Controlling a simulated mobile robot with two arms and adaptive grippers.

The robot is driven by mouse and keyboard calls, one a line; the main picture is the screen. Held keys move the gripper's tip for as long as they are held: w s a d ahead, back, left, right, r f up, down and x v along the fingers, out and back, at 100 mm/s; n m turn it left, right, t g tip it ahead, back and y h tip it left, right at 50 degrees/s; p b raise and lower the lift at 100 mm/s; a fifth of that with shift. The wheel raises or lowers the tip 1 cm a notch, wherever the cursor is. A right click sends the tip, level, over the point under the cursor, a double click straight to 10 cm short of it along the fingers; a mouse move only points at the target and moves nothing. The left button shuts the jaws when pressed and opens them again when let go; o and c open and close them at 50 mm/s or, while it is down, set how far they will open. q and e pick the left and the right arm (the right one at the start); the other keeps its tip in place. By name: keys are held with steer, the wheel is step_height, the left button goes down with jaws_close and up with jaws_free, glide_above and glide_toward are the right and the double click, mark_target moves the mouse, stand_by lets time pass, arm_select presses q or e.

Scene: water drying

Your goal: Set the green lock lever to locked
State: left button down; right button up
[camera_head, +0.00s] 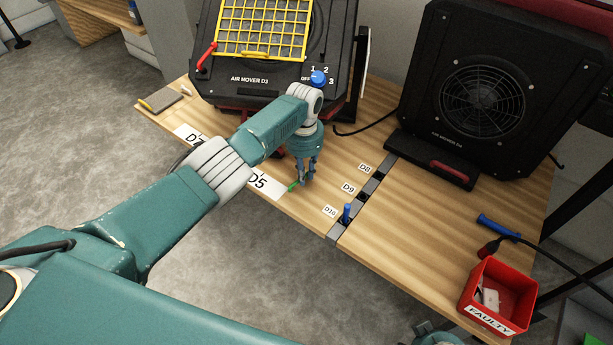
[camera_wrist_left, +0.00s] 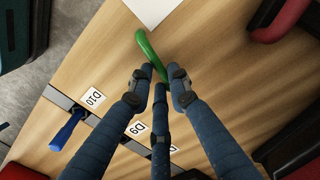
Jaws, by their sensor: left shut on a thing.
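The green lock lever (camera_head: 293,187) shows as a small green piece at the fingertips of my left gripper (camera_head: 305,179), low over the table near the D5 label. In the left wrist view the green lever (camera_wrist_left: 147,48) is a curved bar, and its lower end runs between the fingertips of my left gripper (camera_wrist_left: 158,80). The gripper is shut on the lever, and the fingers hide its held end. What the lever is attached to cannot be seen.
A grey strip labelled D8 to D10 crosses the wooden table (camera_head: 430,240), with a blue lever (camera_head: 346,213) at D10. Two black air movers (camera_head: 262,65) (camera_head: 490,100) stand behind. A red FAULTY bin (camera_head: 478,305) is at the right. The table right of the strip is mostly clear.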

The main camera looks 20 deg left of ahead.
arm_select(q)
steer(key=shift+w+a+n, duration=0.1)
steer(key=shift+a+n, duration=0.1)
steer(key=shift+n, duration=0.4)
steer(key=shift+w+a+n, duration=0.15)
steer(key=shift+a+n, duration=0.1)
steer(key=shift+n, duration=0.25)
arm_select(e)
steer(key=shift+r, duration=0.55)
steer(key=shift+w+r, duration=0.1)
arm_select(q)
steer(key=c, duration=1.6)
jaws_free()
arm_select(e)
steer(key=shift+d, duration=0.1)
steer(key=shift+f, duration=0.2)
